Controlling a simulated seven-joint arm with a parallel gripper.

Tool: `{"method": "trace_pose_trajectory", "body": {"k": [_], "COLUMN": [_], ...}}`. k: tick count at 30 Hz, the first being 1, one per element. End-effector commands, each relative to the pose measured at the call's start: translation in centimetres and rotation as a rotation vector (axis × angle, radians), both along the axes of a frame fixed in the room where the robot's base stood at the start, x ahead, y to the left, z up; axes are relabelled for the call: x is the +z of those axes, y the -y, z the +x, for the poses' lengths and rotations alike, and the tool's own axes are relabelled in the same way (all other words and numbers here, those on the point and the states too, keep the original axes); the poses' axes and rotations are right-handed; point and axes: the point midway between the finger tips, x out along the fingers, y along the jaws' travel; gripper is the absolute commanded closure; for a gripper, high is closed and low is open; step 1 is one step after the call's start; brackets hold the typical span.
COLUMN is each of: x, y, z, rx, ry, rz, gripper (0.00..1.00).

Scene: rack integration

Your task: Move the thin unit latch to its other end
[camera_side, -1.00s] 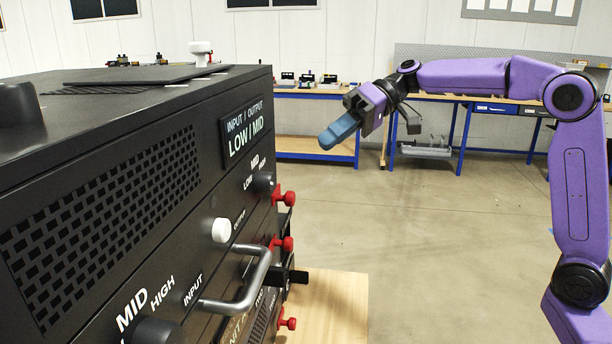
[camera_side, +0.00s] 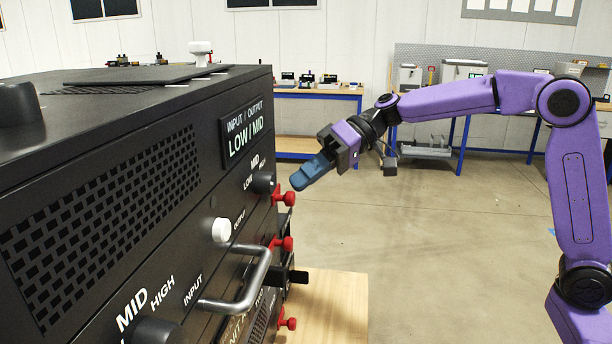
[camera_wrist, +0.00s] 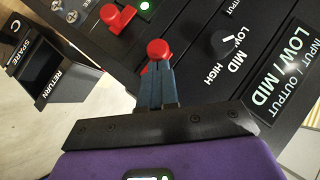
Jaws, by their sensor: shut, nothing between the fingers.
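Several red latches sit along the right edge of the black rack (camera_side: 110,200). In the side view they are an upper one (camera_side: 285,198), a middle one (camera_side: 284,243) and a lower one (camera_side: 288,322). I cannot tell which belongs to the thin unit. My gripper (camera_side: 298,182), with blue fingers, is shut and empty, just above and right of the upper latch, apparently apart from it. In the wrist view the closed fingertips (camera_wrist: 157,68) point at a round red knob (camera_wrist: 159,49) and partly overlap it.
A black selector knob (camera_wrist: 222,43) is right of the fingers in the wrist view. A metal handle (camera_side: 245,285) sticks out from the rack front. Dark bins marked SPARE and RETURN (camera_wrist: 50,68) stand at left in the wrist view.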

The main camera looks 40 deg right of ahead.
Motion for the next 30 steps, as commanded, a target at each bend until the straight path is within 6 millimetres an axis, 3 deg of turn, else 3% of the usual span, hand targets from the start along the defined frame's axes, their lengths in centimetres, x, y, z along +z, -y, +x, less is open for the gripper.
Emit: {"method": "trace_pose_trajectory", "body": {"k": [13, 24, 30], "x": [0.0, 0.0, 1.2], "y": [-2.2, -2.4, -1.4], "z": [-2.2, -2.3, -1.3], "rx": [0.002, 0.009, 0.002], "ry": [0.000, -0.003, 0.002], "rz": [0.000, 0.000, 0.001], "gripper": [1.00, 1.00, 1.00]}}
